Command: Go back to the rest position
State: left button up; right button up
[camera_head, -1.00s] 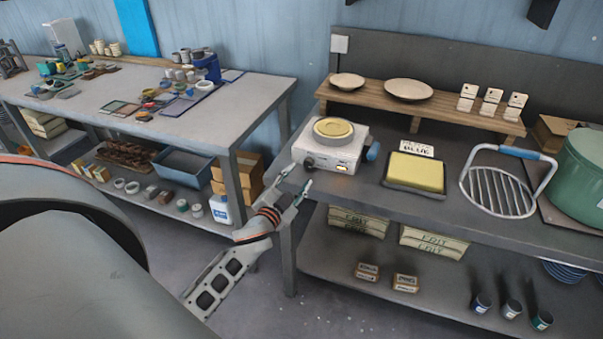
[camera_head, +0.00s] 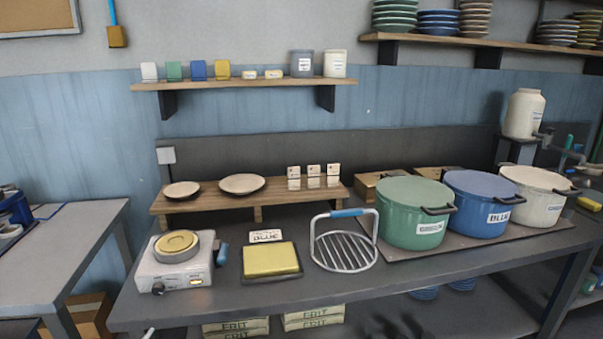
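A small pale tip (camera_head: 148,332) shows at the bottom edge, left of centre, in the head view. It looks like a fingertip of my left gripper; the rest of that gripper is out of frame, so its opening is hidden. My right gripper cannot be made out. A dark blurred shape (camera_head: 388,325) lies under the workbench's front edge, and I cannot tell what it is. On the workbench (camera_head: 330,290) stand a white hot plate (camera_head: 175,272) with a yellow round top, a yellow pad (camera_head: 270,259) in a dark tray and a wire rack (camera_head: 345,250) with a blue handle.
Green (camera_head: 410,218), blue (camera_head: 478,208) and white (camera_head: 535,200) pots stand at the bench's right. Two plates, one of them larger (camera_head: 242,184), lie on a low wooden riser (camera_head: 225,201). A wall shelf (camera_head: 245,84) hangs above. Another table (camera_head: 60,250) stands at the left.

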pick_arm(q)
jog(key=s+d+f+g+h, duration=0.2)
jog(key=s+d+f, duration=0.4)
jog(key=s+d, duration=0.2)
jog(key=s+d+f+n+g+h, duration=0.1)
jog(key=s+d+f+g+h, duration=0.1)
jog(key=s+d+f, duration=0.4)
jog(key=s+d+g, duration=0.1)
jog(key=s+d, duration=0.2)
jog(key=s, duration=0.4)
jog(key=shift+s+f+h, duration=0.15)
jog(key=shift+f+h, duration=0.25)
